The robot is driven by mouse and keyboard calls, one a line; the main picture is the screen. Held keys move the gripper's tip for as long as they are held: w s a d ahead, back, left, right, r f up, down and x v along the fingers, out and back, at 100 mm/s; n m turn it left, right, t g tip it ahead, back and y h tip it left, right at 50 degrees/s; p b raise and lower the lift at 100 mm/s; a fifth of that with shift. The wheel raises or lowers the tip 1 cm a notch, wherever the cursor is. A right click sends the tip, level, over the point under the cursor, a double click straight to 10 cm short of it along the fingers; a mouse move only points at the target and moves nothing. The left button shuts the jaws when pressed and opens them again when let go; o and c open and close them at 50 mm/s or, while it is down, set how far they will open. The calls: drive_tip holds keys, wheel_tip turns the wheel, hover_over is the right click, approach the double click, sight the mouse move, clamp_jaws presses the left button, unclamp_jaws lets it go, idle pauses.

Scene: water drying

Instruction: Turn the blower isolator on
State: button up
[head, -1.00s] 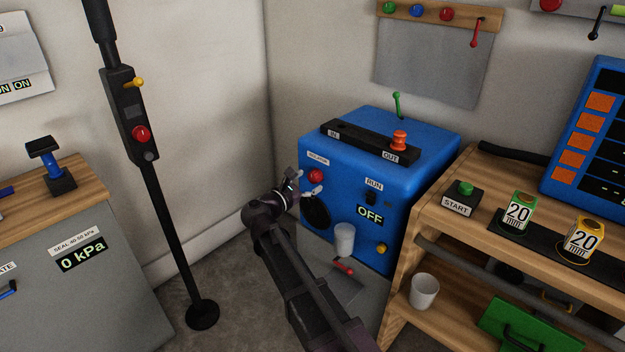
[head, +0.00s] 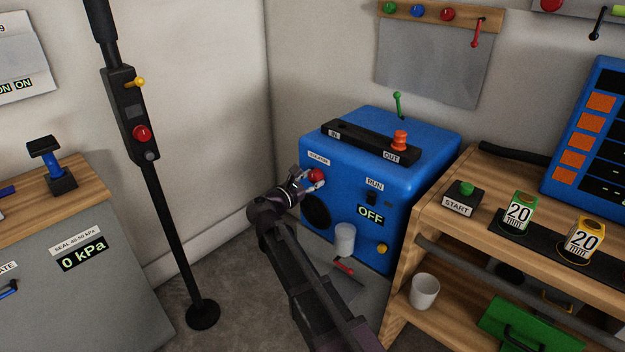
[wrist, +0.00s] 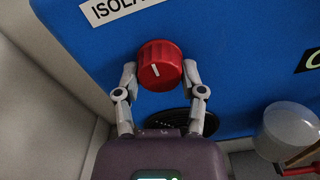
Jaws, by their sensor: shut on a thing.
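The blower is a blue box (head: 345,200) with an OFF display (head: 370,214) and a RUN label on its front. Its isolator is a round red knob (head: 317,175) under the ISOLATOR label (head: 319,158). In the wrist view the red knob (wrist: 160,66) has a white mark pointing up and slightly left. My gripper (head: 310,180) is at the knob. In the wrist view its two fingers (wrist: 161,82) are shut on the knob's left and right sides. The fingertips hide parts of the knob's lower sides.
A black round vent (head: 316,216) is just below the knob. A white cup (head: 345,239) stands in front of the blower. A wooden bench (head: 430,215) is close on the right. A black pole (head: 172,235) stands at the left.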

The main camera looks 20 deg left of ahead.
drive_tip(key=shift+m, duration=0.4)
drive_tip(key=m, duration=0.3)
drive_tip(key=shift+w+r, duration=0.1)
drive_tip(key=m, duration=0.4)
drive_tip(key=shift+a+m, duration=0.1)
drive_tip(key=shift+m, duration=0.3)
drive_tip(key=m, duration=0.4)
drive_tip(key=shift+r+m, duration=0.1)
drive_tip(key=shift+m, duration=0.2)
drive_tip(key=m, duration=0.4)
drive_tip(key=shift+r+m, duration=0.1)
drive_tip(key=shift+m, duration=0.3)
drive_tip(key=o, duration=1.1)
drive_tip(key=shift+o, duration=0.2)
